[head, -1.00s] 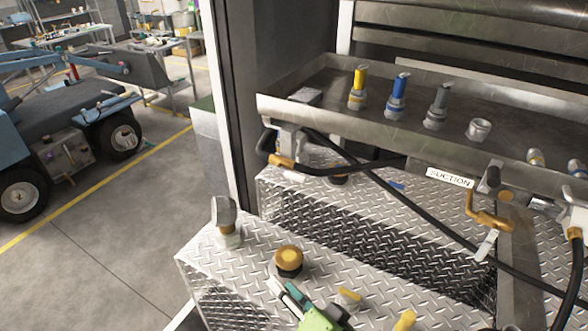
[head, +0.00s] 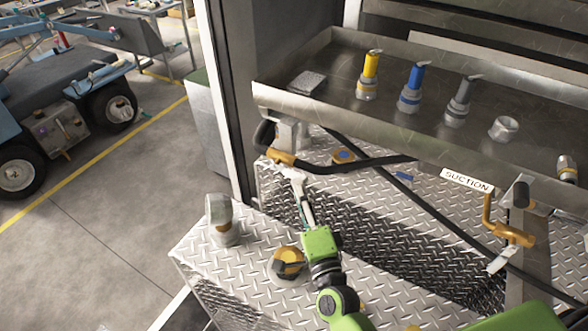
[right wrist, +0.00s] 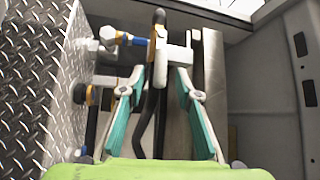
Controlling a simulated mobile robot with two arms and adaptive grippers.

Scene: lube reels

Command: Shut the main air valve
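A brass valve (head: 280,157) with a pale lever sits at the front left corner of the steel tray, where a black hose joins it. It also shows in the right wrist view as a brass body (right wrist: 159,31) with a white piece below. I cannot tell surely whether this is the main air valve. My right gripper (head: 300,186) reaches up to just below and in front of it. In the right wrist view the gripper (right wrist: 160,82) has its fingers apart, the pale piece just beyond or between the tips; contact cannot be told. My left gripper is not in view.
A second brass valve (head: 512,234) hangs by the SUCTION label (head: 467,180). The diamond-plate top (head: 205,255) carries a grey capped fitting (head: 222,220) and a brass cap (head: 287,263). Black hose (head: 385,185) crosses the front. The tray (head: 330,85) holds several coloured nozzles.

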